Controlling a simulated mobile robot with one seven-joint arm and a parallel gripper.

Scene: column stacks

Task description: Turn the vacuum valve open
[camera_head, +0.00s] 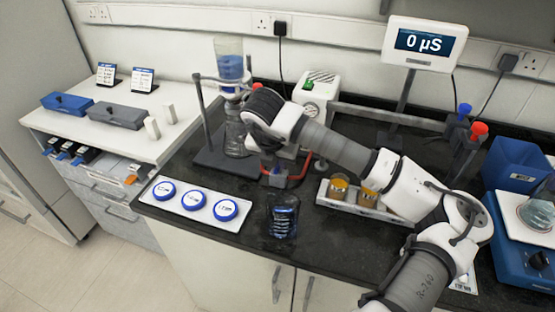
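The vacuum valve appears to be the small grey-blue fitting (274,181) at the end of a red hose (303,170) near the middle of the bench. My arm comes in from the lower right and bends over the bench. Its end, my gripper (276,163), points down at or just above the fitting. I cannot tell whether it touches it. The fingers are too small and dark to tell open from shut. The valve's handle and its setting are not clear, partly hidden by my wrist. A white pump box with a green switch (309,85) stands behind my arm.
A glass filter flask with blue liquid above (229,62) stands close left of my wrist. A dark glass-like item (283,216) is in front. A tray with blue-rimmed discs (194,201), amber jars (339,187) and a display (424,43) are around.

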